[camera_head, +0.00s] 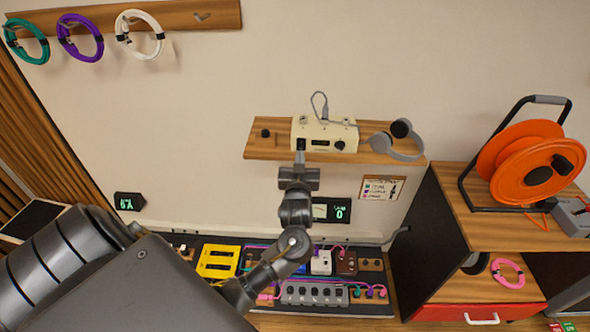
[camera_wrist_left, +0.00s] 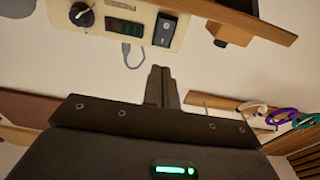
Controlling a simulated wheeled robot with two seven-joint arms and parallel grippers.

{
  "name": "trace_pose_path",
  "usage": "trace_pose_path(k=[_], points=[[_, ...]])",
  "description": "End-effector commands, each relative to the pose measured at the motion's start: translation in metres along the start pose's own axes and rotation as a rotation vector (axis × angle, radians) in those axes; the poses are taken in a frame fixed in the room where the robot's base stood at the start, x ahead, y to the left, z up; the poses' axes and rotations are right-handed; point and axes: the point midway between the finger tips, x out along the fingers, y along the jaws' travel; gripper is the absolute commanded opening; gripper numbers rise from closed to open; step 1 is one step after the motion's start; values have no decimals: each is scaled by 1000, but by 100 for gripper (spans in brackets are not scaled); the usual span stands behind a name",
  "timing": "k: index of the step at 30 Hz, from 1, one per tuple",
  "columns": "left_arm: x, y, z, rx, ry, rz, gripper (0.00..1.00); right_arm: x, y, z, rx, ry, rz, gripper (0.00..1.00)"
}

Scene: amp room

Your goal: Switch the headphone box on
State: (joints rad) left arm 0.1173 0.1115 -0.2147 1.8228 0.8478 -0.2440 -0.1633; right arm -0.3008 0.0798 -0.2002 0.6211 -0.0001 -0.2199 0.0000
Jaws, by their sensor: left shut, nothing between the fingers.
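The cream headphone box (camera_head: 323,133) stands on a wooden wall shelf, and its front shows at the top of the left wrist view (camera_wrist_left: 145,40). Its front has a dark rocker switch (camera_wrist_left: 165,28), a dark display (camera_wrist_left: 125,28) and a black knob (camera_wrist_left: 82,15). The display shows only faint colour. My left gripper (camera_head: 300,158) is shut and empty, with its fingertips just in front of the switch end of the box. In the left wrist view the fingertips (camera_wrist_left: 160,70) appear close to the switch with a small gap in the picture; contact cannot be confirmed. My right gripper is not in view.
The shelf (camera_head: 267,152) also holds headphones (camera_head: 398,142) at its right end and a small black object (camera_head: 265,133) at its left. Below are a pedalboard (camera_head: 330,306) and a small meter (camera_head: 331,210). An orange cable reel (camera_head: 530,165) stands on the right cabinet.

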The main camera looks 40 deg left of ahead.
Motion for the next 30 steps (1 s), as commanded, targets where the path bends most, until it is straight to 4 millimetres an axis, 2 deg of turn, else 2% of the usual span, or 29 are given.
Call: trace_pose_path(k=[1,6,12,18,30], points=[[-13,0,4,-5,-3,1,0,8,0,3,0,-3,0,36],[-46,-3,-4,-3,-3,-3,0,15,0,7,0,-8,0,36],[-71,-4,-10,-1,-2,-5,0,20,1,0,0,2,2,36],[-78,-3,-13,1,-1,-5,0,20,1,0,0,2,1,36],[-78,-3,-13,2,-2,-4,0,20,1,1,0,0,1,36]])
